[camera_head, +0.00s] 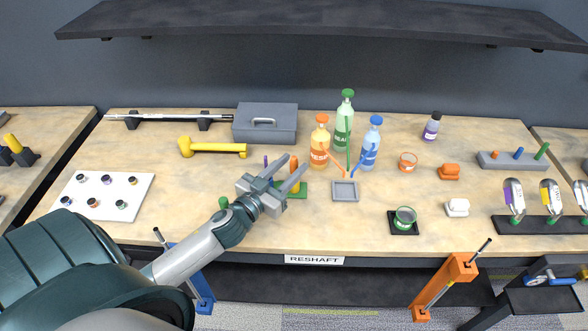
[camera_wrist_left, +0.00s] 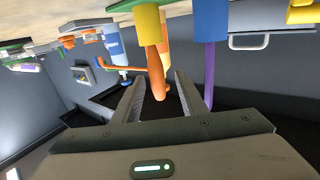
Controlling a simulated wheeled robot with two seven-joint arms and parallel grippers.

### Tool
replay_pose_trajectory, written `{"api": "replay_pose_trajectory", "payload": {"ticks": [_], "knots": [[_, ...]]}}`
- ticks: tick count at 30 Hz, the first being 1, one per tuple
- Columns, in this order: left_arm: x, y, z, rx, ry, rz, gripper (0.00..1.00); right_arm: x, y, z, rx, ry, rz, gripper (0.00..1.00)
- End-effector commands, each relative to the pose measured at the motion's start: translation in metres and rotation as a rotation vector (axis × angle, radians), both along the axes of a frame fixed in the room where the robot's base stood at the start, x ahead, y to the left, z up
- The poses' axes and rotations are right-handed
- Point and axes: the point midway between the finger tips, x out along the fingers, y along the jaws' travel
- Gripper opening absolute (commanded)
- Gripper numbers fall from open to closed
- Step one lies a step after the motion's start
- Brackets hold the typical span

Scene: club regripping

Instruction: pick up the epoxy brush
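A green brush holder (camera_head: 292,190) stands near the middle of the bench. An upright orange-handled brush (camera_head: 294,168) with a yellow lower part is in it, and a purple one (camera_head: 266,161) shows beside my gripper. No label shows which is the epoxy brush. My left gripper (camera_head: 290,166) is open at the holder. In the left wrist view, which is upside down, the orange handle (camera_wrist_left: 154,72) lies between the two spread fingers, with no clear contact; the purple handle (camera_wrist_left: 210,60) is outside them, to the right. My right gripper is not in view.
Behind stand orange (camera_head: 320,147), green (camera_head: 343,130) and blue (camera_head: 369,150) bottles. A small grey tray (camera_head: 345,197) is right of the holder. A yellow mallet (camera_head: 215,148), grey toolbox (camera_head: 265,130) and white board (camera_head: 108,181) are further left. A dark shelf (camera_head: 300,17) overhangs the back.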

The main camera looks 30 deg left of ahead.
Motion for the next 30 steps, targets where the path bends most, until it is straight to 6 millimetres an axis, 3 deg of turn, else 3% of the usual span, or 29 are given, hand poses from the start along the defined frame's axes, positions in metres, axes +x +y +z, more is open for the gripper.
{"api": "replay_pose_trajectory", "payload": {"ticks": [7,18,30], "knots": [[0.009,-0.001,0.002,-0.001,-0.002,0.000,0.39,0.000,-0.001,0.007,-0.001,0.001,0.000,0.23],[0.048,-0.005,-0.003,0.000,0.000,0.000,0.39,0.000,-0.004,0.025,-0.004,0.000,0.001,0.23],[0.052,-0.005,-0.004,-0.001,0.000,0.000,0.39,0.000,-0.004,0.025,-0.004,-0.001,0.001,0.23]]}}
